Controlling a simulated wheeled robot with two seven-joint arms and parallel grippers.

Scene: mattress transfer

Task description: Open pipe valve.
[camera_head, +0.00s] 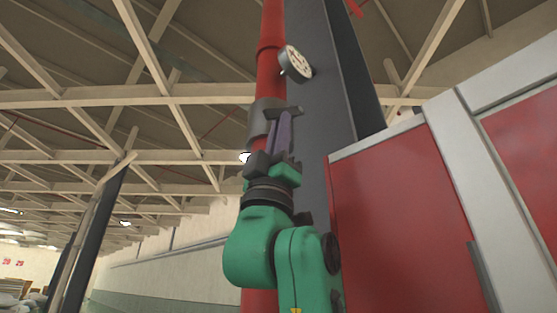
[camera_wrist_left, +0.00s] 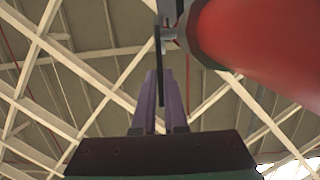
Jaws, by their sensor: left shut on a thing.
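A red vertical pipe (camera_head: 271,25) carries a grey valve body (camera_head: 262,116). A dark valve handle (camera_head: 284,110) sticks out from the valve towards the right. My green left arm rises from below, and the purple fingers of my left gripper (camera_head: 284,125) are closed on the handle. In the left wrist view the handle (camera_wrist_left: 157,50) is a thin dark bar running down between the fingers (camera_wrist_left: 161,92). The pipe (camera_wrist_left: 265,45) fills the upper right there, beside the fingers. The part of the handle between the fingers is partly hidden. My right gripper is not in view.
A round white gauge (camera_head: 295,63) sits on the pipe above the valve. A dark grey column (camera_head: 318,100) stands right behind the pipe. A red and white panelled structure (camera_head: 395,220) takes up the right side. Roof beams are far overhead; the left side is open.

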